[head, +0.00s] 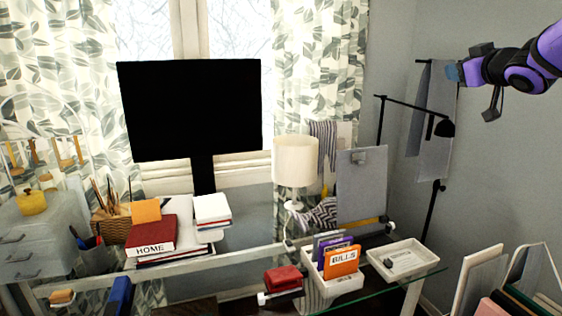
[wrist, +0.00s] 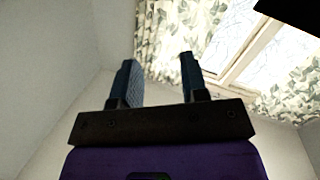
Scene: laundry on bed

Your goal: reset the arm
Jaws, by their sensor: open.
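My arm reaches in from the upper right of the head view, purple and black. My gripper (head: 453,74) points left there, held high in the air before the grey wall and well above the desk. In the wrist view the two dark blue fingers of my gripper (wrist: 160,82) stand apart with nothing between them. Behind them are the wall corner, the ceiling and the patterned curtains. No object touches the fingers.
A glass desk (head: 385,291) holds a black monitor (head: 190,108), a lamp (head: 296,162), a HOME book (head: 150,236), a BILLS holder (head: 341,262) and a white tray (head: 405,260).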

